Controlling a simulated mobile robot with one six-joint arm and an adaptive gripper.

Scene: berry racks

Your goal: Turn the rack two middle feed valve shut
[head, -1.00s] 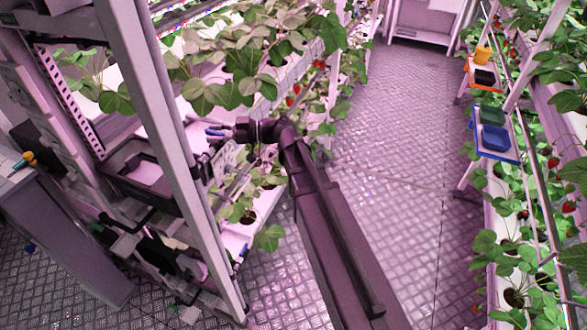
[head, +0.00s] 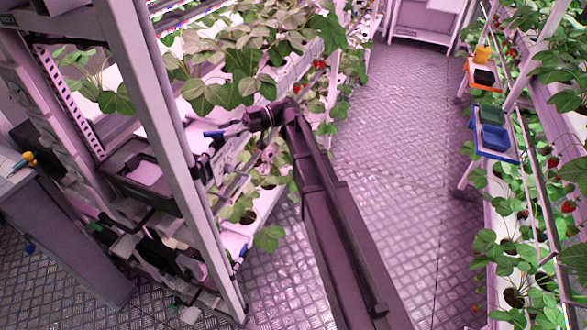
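A blue valve handle (head: 212,134) shows at the middle level of the left rack (head: 165,120), beside its front upright. My gripper (head: 228,129) is at this handle, reaching in from the right, with its fingers pointing left. The fingers are small and dark here and overlap the handle's right end, so I cannot tell whether they touch it or are closed on it. A second blue handle (head: 243,251) shows lower on the same rack, away from my gripper. The valve body is mostly hidden.
Strawberry leaves (head: 250,60) hang above my gripper. A black tray (head: 142,172) is left of the upright. The aisle floor (head: 395,170) is clear.

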